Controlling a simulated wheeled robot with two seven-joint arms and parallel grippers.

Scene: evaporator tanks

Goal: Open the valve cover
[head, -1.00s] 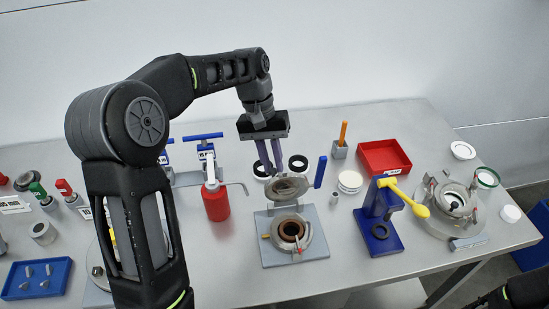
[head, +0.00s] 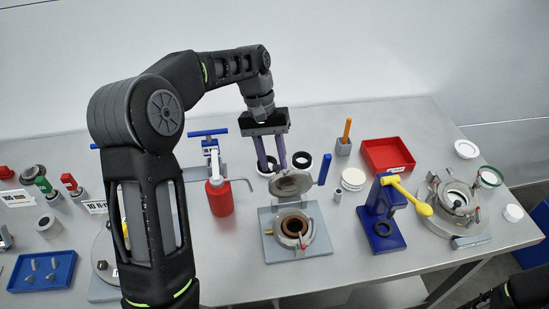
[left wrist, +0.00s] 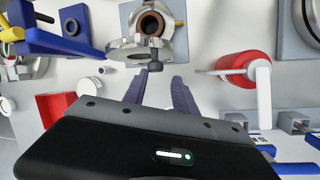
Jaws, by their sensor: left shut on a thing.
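The valve (head: 292,230) is a round metal body with a brown ring inside, on a grey plate. Its round grey valve cover (head: 292,184) stands raised and tilted back behind the opening. My left gripper (head: 272,168) is at the cover's back edge, pointing down, its two purple fingers spaced apart. In the left wrist view the fingers (left wrist: 155,85) lie either side of a dark knob on the cover (left wrist: 155,64), and the gripper is shut on the cover. The exact contact is hard to see. My right gripper is out of view.
A blue upright lever (head: 324,169) stands right of the cover. A red bottle (head: 219,198) stands to the left. A blue stand with a yellow handle (head: 382,225) is to the right. White rings (head: 301,161) lie close behind the gripper.

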